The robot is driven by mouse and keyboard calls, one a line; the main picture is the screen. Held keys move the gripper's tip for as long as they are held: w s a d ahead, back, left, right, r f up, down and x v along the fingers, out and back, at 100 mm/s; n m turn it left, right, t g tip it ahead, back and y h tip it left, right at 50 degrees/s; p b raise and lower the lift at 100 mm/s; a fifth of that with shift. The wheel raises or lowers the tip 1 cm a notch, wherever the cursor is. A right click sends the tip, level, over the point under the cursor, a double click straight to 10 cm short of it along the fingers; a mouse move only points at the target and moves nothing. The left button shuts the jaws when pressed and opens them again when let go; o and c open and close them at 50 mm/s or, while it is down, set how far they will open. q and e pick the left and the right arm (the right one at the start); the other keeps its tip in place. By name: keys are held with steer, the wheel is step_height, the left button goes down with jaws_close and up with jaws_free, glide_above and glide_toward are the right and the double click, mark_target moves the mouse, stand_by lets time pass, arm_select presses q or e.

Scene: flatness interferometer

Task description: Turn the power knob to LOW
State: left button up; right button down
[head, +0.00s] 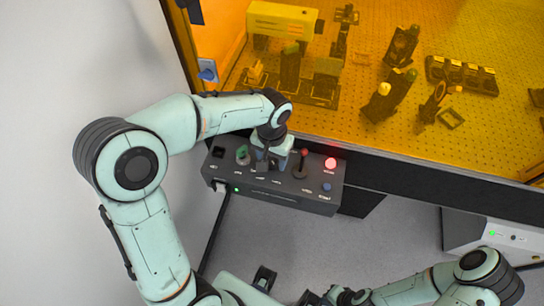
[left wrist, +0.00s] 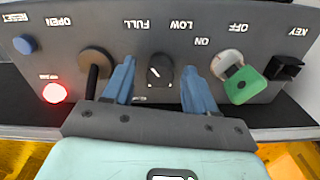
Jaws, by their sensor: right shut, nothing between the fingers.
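The power knob (left wrist: 160,72) is a small black dial on the dark grey control box (head: 258,197). The left wrist view shows its panel upside down, with FULL and LOW labels above the knob. A small white mark shows on the knob left of its centre; its exact heading is hard to tell. My left gripper (head: 270,160) is over the middle of the box. Its blue fingers (left wrist: 158,85) are open, one on each side of the knob, with visible gaps. My right gripper (head: 312,297) is low at the bottom edge, shut and empty, partly cut off.
Beside the knob are a brown knob with a black lever (left wrist: 94,68) and a green key-like switch (left wrist: 246,85). A lit red button (left wrist: 54,92), a blue button (left wrist: 25,45) and a black key switch (left wrist: 286,68) sit further out. An orange enclosure window (head: 350,130) stands behind the box.

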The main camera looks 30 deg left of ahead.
arm_select(q)
steer(key=c, duration=1)
steer(key=shift+m, duration=0.4)
arm_select(e)
steer(key=shift+r, duration=0.1)
arm_select(q)
steer(key=m, duration=0.2)
steer(key=shift+m, duration=0.4)
steer(key=m+p, duration=0.1)
steer(key=m, duration=0.2)
steer(key=shift+m, duration=0.4)
steer(key=m+p, duration=0.1)
steer(key=m, duration=0.5)
steer(key=shift+m, duration=0.3)
arm_select(e)
steer(key=w+r, duration=0.1)
steer(key=r, duration=0.1)
steer(key=shift+w+r, duration=0.4)
arm_select(q)
steer(key=o, duration=1.1)
steer(key=shift+c, duration=0.2)
